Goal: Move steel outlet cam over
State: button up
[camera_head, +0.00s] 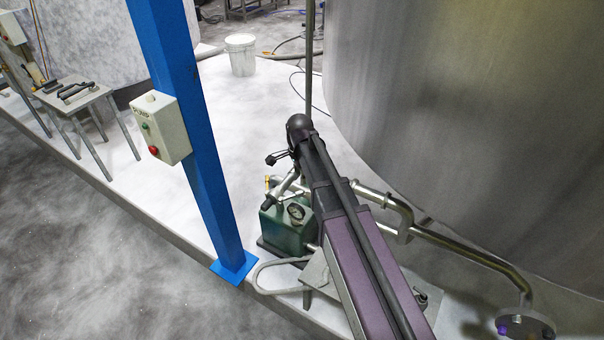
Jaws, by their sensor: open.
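A steel outlet pipe (462,248) runs along the foot of the big steel tank and ends in a round flange (526,325) at lower right. Its other end bends near a green pump box with a gauge (288,222). A steel fitting with a lever-like arm (283,188) stands above the box; I cannot tell if this is the cam. My arm crosses in front and hides part of the pipe and box. My gripper (273,158) shows small and dark at the arm's far end, above and left of the fitting, open and apparently empty.
A blue post (190,110) with a button box (161,128) stands left of my arm. The tank (450,120) walls off the right. A white pail (240,55) stands behind on the pale platform. A small table (75,100) holds dark tools at left. A hose loops near the platform edge.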

aim_at(301, 192)
notch_tip(301, 192, down, 8)
jog(key=b, duration=0.8)
jog(key=shift+d, duration=0.1)
jog(key=c, duration=0.6)
